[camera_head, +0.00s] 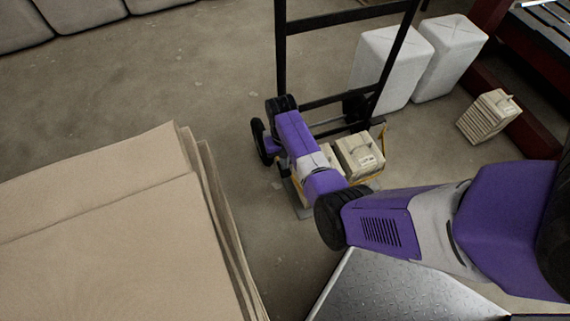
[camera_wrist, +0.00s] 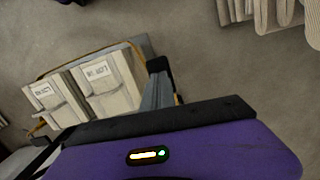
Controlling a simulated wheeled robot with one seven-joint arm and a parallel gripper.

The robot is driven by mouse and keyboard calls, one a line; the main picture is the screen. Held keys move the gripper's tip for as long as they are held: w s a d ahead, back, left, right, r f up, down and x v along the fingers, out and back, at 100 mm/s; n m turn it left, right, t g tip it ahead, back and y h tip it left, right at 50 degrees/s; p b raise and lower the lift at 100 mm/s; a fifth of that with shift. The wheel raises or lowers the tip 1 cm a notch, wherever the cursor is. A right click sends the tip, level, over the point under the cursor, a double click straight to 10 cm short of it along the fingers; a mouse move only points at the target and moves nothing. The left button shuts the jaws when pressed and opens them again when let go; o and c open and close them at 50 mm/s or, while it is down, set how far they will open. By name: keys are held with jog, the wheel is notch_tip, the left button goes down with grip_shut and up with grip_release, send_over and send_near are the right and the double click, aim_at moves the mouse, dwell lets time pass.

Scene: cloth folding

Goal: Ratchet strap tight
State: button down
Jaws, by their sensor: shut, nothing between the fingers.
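Two cream boxes with white labels (camera_head: 361,157) sit side by side on the grey base plate of a black hand truck (camera_head: 345,14). They also show in the wrist view (camera_wrist: 110,85). A thin yellow strap (camera_wrist: 95,53) runs around them, a little apart from their far side. It shows at the right in the head view (camera_head: 384,140). I cannot make out a ratchet. My gripper (camera_wrist: 158,66) is shut and empty, just beside the right-hand box in the wrist view. In the head view my purple arm covers part of the boxes and the fingertips are not clear.
Stacked tan sheets (camera_head: 95,240) fill the lower left. Two white canisters (camera_head: 450,57) stand behind the hand truck. Another cream box (camera_head: 488,116) lies near a dark red frame (camera_head: 528,136) at the right. Concrete floor is open at the upper left.

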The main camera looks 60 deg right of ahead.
jog(key=shift+w+d+r+b, duration=0.2)
jog(key=shift+w+d+r, duration=0.05)
jog(key=shift+w+d, duration=0.3)
jog(key=shift+w+d+r+b, duration=0.25)
jog(key=shift+w+d, duration=0.15)
jog(key=shift+w, duration=0.2)
jog(key=shift+r, duration=0.1)
notch_tip(320, 180, up, 8)
jog(key=p, duration=0.3)
jog(key=shift+w+d, duration=0.25)
jog(key=shift+w, duration=0.05)
jog(key=shift+f, duration=0.2)
